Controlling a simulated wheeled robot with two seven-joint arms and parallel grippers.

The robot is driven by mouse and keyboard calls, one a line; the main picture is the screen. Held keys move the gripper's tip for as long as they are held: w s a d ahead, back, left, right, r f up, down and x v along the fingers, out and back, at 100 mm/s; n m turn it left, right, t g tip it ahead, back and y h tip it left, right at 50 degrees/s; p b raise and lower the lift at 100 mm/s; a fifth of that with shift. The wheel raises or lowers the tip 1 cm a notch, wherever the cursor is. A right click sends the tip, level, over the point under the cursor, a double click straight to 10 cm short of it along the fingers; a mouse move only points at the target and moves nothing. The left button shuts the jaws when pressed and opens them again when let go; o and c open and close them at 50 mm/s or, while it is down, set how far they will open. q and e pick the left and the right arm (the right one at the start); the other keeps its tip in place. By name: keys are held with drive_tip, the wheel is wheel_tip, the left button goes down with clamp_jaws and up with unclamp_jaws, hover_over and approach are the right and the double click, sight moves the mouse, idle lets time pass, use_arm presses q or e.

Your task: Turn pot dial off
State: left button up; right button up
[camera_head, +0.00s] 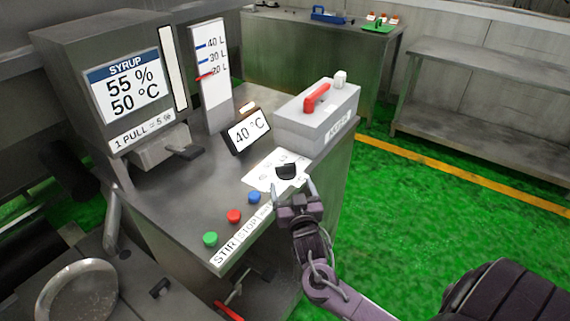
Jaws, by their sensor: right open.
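A black dial (287,171) sits on a white marked plate (263,172) on top of the grey metal console (185,205). The plate's markings are too small to read. My right gripper (295,189) is open and empty, with its fingertips just on the near side of the dial. I cannot tell whether a fingertip touches the dial. My left gripper is not in view.
A display reading 40 °C (248,131) stands behind the dial. A grey box with a red handle (316,98) is at the console's back right. Green (210,239), red (234,216) and blue (254,197) buttons line the front edge. Green floor to the right is clear.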

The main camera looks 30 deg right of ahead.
sight(286, 168)
drive_tip(key=x, duration=0.4)
drive_tip(key=shift+r, duration=0.15)
drive_tip(key=x, duration=0.4)
drive_tip(key=shift+p, duration=0.4)
drive_tip(key=shift+w+d, duration=0.2)
drive_tip(key=shift+w, duration=0.2)
drive_tip(key=shift+w+d+f, duration=0.1)
drive_tip(key=shift+w+f, duration=0.15)
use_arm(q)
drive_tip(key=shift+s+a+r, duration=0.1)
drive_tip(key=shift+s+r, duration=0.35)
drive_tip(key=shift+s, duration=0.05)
use_arm(e)
drive_tip(key=shift+c, duration=0.5)
drive_tip(key=c, duration=0.9)
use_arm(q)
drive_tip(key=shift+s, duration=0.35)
